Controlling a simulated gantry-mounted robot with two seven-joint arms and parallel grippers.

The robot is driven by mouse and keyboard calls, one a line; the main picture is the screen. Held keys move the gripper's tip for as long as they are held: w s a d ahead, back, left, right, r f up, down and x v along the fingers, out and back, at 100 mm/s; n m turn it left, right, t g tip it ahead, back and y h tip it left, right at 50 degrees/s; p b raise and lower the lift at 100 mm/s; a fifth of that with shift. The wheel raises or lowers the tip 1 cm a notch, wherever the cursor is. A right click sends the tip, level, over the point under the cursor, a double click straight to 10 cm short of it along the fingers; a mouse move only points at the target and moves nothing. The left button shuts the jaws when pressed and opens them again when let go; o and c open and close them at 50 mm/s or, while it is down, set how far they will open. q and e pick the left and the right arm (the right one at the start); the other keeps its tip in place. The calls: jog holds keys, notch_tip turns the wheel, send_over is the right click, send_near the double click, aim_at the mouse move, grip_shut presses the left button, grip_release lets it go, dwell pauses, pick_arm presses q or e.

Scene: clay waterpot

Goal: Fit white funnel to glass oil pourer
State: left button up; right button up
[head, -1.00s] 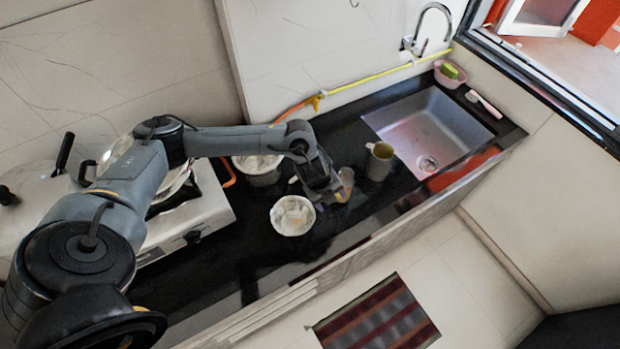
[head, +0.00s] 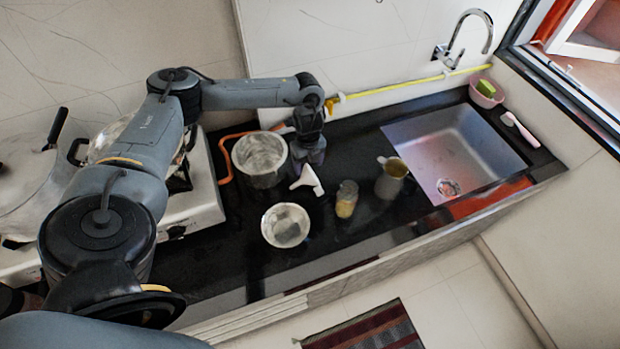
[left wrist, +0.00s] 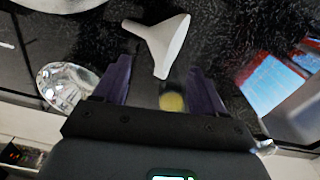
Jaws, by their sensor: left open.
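The white funnel (head: 307,181) lies on the black counter, tilted on its side. It also shows in the left wrist view (left wrist: 163,45), just beyond the fingertips. The glass oil pourer (head: 346,199), clear with yellow content low down, stands to the right of the funnel and nearer the counter's front. In the left wrist view only its yellowish part (left wrist: 172,102) shows clearly, between the fingers, the rest blurred or hidden. My left gripper (head: 313,158) points down just behind the funnel. Its two dark fingers (left wrist: 160,82) are apart with nothing gripped. My right gripper is not in view.
A pale bowl (head: 286,226) stands in front of the funnel, and a metal pot (head: 259,158) to its left. A mug (head: 391,180) stands right of the pourer, before the sink (head: 452,150). A stove (head: 197,198) is at left. The front counter strip is mostly clear.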

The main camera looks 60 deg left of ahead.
aim_at(309, 173)
pick_arm(q)
jog(key=shift+w+d+f, duration=0.1)
jog(key=shift+f, duration=2.7)
jog(key=c, duration=1.1)
